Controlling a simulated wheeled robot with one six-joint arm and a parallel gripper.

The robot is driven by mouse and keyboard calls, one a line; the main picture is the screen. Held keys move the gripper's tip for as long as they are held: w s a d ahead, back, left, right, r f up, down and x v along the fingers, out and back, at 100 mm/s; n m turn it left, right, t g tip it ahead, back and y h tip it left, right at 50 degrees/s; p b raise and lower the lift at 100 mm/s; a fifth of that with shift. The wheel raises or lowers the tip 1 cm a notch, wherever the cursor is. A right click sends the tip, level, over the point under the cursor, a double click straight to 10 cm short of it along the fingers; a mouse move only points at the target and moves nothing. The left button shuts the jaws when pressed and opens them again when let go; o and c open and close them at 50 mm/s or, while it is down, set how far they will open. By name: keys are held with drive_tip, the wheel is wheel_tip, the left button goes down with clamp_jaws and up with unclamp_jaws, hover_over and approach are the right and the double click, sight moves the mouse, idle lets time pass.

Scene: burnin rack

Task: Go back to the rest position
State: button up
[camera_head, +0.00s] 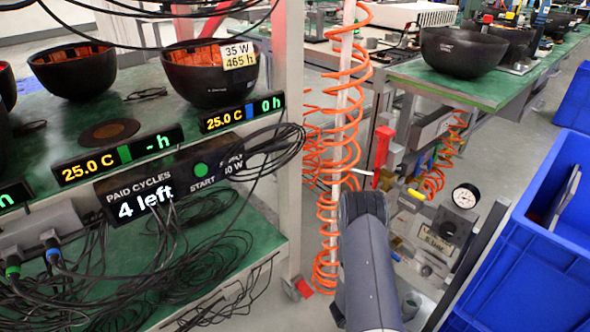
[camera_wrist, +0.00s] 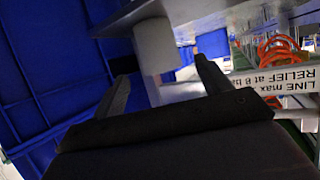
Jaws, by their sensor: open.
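My gripper (camera_wrist: 161,70) shows in the wrist view with its two dark fingers spread apart. It is open. A pale cylinder (camera_wrist: 154,45) appears beyond and between the fingertips, and I cannot tell how far off it is. Nothing is visibly held. In the head view my dark grey arm rises from the bottom edge, right of centre, in front of the valve and gauge fittings. The gripper itself is hidden there behind the arm.
A blue bin (camera_head: 530,255) stands close on the right; a blue wall (camera_wrist: 45,70) fills the wrist view's left. A pressure gauge (camera_head: 465,196), red handle (camera_head: 382,150) and orange coiled hose (camera_head: 328,150) stand near the arm. The rack (camera_head: 255,140) with black bowls is left.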

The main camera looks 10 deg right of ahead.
sight(418, 301)
drive_tip(key=b+x, duration=0.2)
drive_tip(key=x, duration=0.6)
drive_tip(key=shift+b, duration=0.4)
drive_tip(key=shift+r, duration=0.3)
